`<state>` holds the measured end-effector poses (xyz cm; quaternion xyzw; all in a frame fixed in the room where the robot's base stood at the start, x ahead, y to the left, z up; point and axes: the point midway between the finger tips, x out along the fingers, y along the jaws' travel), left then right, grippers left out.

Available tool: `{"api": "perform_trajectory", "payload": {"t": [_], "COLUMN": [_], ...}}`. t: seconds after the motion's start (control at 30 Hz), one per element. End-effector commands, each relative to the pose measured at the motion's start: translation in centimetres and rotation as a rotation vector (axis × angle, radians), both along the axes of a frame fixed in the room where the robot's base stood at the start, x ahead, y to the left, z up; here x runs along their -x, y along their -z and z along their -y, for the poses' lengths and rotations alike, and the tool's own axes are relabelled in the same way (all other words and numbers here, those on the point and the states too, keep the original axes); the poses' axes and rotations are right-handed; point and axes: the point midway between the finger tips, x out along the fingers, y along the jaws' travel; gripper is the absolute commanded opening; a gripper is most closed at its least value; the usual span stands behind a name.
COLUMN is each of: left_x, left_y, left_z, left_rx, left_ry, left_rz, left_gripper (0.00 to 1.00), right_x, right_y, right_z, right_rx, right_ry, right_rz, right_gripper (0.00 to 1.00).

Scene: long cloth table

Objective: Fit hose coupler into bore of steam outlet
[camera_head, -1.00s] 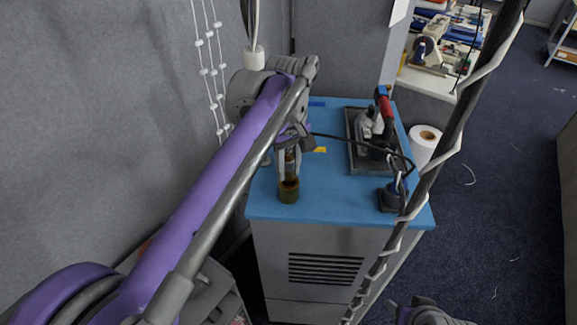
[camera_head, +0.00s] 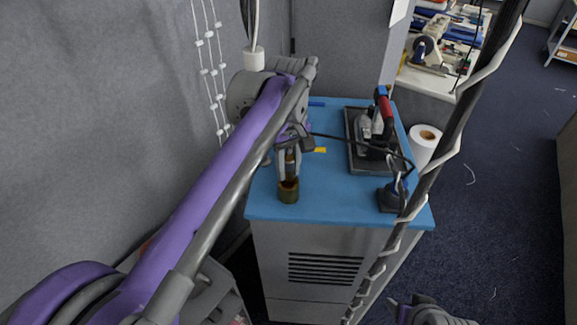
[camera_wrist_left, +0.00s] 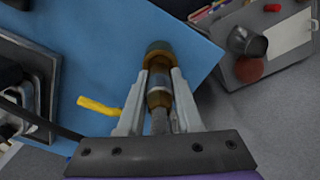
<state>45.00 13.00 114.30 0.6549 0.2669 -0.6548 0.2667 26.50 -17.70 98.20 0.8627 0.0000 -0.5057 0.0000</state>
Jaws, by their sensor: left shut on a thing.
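My left gripper (camera_head: 288,172) points down at the front left of the blue tabletop. It is shut on the hose coupler (camera_head: 290,162), a narrow brass and grey piece held upright between the fingers. The steam outlet (camera_head: 288,195), a short olive-brown cylinder with a dark bore, stands on the tabletop just below the coupler. In the left wrist view the coupler (camera_wrist_left: 158,97) lines up closely with the brass-rimmed outlet (camera_wrist_left: 158,48). The coupler's tip is at or just above the bore; I cannot tell whether it is inside.
An iron with a red handle (camera_head: 385,107) sits on a dark tray (camera_head: 355,160) at the right. A black cable (camera_head: 360,143) crosses the blue tabletop (camera_head: 335,195). A dark-based fitting (camera_head: 391,199) stands at the front right. A yellow piece (camera_head: 319,150) lies near the gripper.

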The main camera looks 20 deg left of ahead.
Motion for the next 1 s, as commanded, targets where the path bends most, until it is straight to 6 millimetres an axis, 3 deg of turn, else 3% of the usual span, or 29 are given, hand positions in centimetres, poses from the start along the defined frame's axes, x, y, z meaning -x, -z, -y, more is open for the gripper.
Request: {"api": "perform_trajectory", "payload": {"t": [0.73,0.77,0.93,1.0], "left_x": [0.0,0.0,0.0,0.0], "left_y": [1.8,1.8,1.7,1.7], "left_z": [0.0,0.0,0.0,0.0], "left_rx": [0.000,0.000,0.000,0.000], "left_ry": [0.000,0.000,0.000,0.000], "left_rz": [0.000,0.000,0.000,0.000], "left_gripper": [0.00,0.37,0.68,0.69], "right_x": [0.5,0.5,0.5,0.5], "right_y": [1.2,1.1,1.1,1.1], "right_z": [0.0,0.0,0.0,0.0], "right_rx": [0.000,0.000,0.000,0.000], "right_ry": [0.000,0.000,0.000,0.000], "right_rz": [-0.010,-0.010,-0.010,-0.010], "right_gripper": [0.62,0.62,0.62,0.62]}}
